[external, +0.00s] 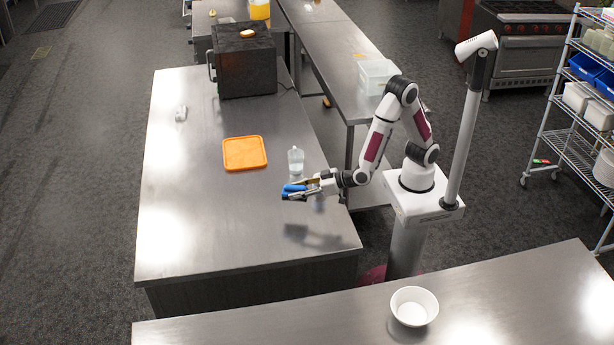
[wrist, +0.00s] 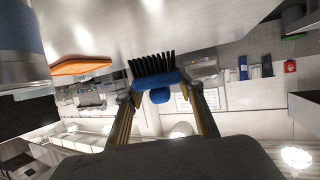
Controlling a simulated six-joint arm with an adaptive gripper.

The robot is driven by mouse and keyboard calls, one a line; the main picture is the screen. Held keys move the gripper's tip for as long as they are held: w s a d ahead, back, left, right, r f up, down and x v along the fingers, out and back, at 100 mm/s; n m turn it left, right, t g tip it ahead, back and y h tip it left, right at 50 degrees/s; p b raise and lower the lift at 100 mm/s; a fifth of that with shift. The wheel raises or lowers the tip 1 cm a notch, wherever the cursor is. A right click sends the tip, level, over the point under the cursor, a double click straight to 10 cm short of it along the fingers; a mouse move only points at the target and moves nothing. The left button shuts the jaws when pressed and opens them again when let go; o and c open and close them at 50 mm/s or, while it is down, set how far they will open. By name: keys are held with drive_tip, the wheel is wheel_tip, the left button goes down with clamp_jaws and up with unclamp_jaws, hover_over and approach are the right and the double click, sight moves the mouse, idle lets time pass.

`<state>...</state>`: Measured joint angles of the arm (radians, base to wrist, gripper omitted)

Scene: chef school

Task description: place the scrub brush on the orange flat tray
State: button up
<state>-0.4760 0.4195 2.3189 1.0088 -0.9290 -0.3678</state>
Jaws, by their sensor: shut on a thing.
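The scrub brush (external: 295,188) is blue, and in the wrist view the blue brush (wrist: 158,80) shows dark bristles. My gripper (external: 309,186) is shut on it and holds it above the steel table, with a shadow on the tabletop below. In the wrist view the two fingers (wrist: 160,100) are on either side of the brush. The orange flat tray (external: 245,153) lies on the table, up and to the left of my gripper, with nothing on it. Its orange edge also shows in the wrist view (wrist: 80,65).
A clear bottle (external: 295,160) stands between the tray and my arm. A black box-shaped appliance (external: 245,60) stands at the table's far end. A small white object (external: 181,113) lies at the far left. The table's near left is clear. A white bowl (external: 414,307) sits on the front counter.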

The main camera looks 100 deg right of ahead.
drive_tip(key=w+d+f+m+g+h, duration=0.15)
drive_tip(key=w+d, duration=0.25)
drive_tip(key=d, duration=0.7)
drive_tip(key=w+d+m+g+h, duration=0.1)
drive_tip(key=w+d+m+h, duration=0.2)
drive_tip(key=d, duration=0.7)
wheel_tip(320, 180, up, 4)
drive_tip(key=r, duration=0.1)
hover_over(246, 153)
drive_tip(key=shift+w+f+m+g+h, duration=0.1)
drive_tip(key=shift+f+m+g+h, duration=0.15)
drive_tip(key=shift+g, duration=0.1)
drive_tip(key=shift+f, duration=0.15)
drive_tip(key=shift+f, duration=3)
